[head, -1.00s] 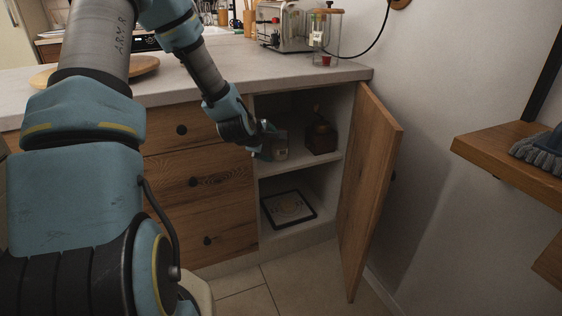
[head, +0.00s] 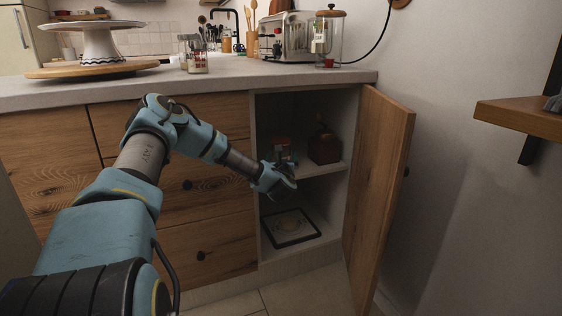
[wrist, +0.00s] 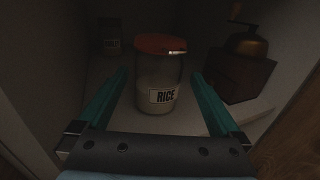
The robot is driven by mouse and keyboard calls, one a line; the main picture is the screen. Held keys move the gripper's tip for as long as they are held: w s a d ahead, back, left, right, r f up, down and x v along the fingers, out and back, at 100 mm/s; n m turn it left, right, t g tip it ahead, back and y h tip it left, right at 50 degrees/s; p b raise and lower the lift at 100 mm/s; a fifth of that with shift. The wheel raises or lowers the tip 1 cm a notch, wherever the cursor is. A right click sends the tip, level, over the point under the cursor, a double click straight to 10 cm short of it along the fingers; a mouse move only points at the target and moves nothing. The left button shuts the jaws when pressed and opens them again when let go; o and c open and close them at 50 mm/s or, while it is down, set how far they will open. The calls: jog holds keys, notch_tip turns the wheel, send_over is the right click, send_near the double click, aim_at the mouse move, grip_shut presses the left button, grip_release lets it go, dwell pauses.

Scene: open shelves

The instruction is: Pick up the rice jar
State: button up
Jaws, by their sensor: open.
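The rice jar (wrist: 158,80) is a clear jar with an orange-red lid and a "RICE" label. In the wrist view it stands upright on the cupboard shelf, near the middle. My gripper (wrist: 160,98) is open, with one teal finger on each side of the jar's lower part in that view; I cannot tell whether they touch it. In the head view my gripper (head: 288,176) is at the front of the open cupboard's upper shelf. The jar (head: 284,148) shows just behind it, partly hidden by my gripper.
A dark wooden grinder (wrist: 238,66) stands right of the jar, close to the right finger. A small jar (wrist: 111,38) is at the back left. The cupboard door (head: 378,190) is swung open at the right. A dark-framed item (head: 290,228) lies on the bottom shelf.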

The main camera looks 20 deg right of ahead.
jog(key=shift+b+x, duration=0.35)
jog(key=shift+x, duration=2.8)
jog(key=shift+a, duration=0.1)
grip_shut()
